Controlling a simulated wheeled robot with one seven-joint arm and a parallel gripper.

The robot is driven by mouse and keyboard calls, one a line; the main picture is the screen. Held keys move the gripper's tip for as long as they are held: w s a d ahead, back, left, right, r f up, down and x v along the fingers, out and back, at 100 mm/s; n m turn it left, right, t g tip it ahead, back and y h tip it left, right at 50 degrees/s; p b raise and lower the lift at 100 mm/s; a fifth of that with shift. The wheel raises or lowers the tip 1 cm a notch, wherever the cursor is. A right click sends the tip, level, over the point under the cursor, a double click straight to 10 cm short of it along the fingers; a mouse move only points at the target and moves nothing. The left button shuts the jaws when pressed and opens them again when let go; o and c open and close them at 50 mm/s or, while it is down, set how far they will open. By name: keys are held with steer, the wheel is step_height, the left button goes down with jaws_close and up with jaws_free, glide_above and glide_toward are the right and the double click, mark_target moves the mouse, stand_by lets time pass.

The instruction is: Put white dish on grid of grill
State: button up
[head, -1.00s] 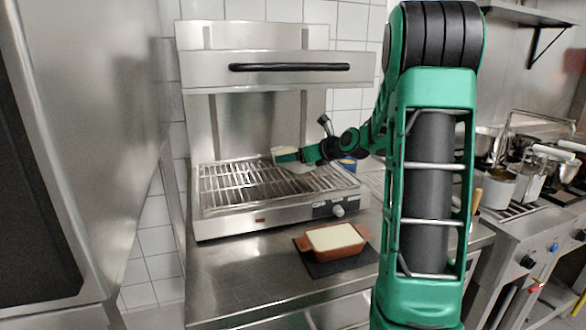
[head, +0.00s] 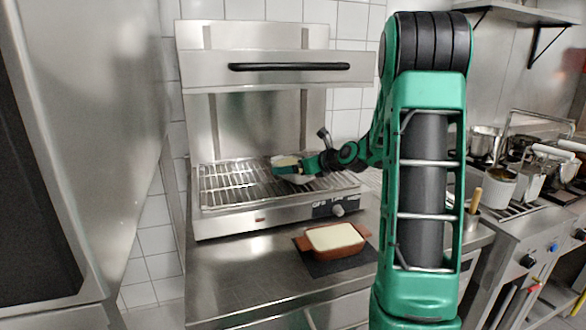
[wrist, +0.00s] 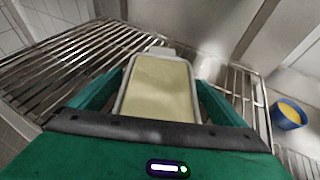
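The white dish, with a pale yellow filling, is between the fingers of my gripper (wrist: 161,84) in the wrist view. Its pale rim (wrist: 122,104) shows, and the fingers lie against its two sides. In the head view my gripper (head: 287,164) holds the white dish (head: 296,179) low over the right part of the grid (head: 225,186) of the grill (head: 240,222). The grid (wrist: 58,68) also shows around the dish in the wrist view. I cannot tell whether the dish's underside touches the bars.
A brown dish (head: 334,252) with pale filling stands on a dark mat (head: 345,268) on the steel counter (head: 235,280) before the grill. The grill's raised hood (head: 280,72) is above. A blue bowl (wrist: 288,117) stands right of the grid. Pots (head: 500,187) are farther right.

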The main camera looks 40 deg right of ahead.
steer(key=shift+r, duration=0.1)
steer(key=v, duration=1.2)
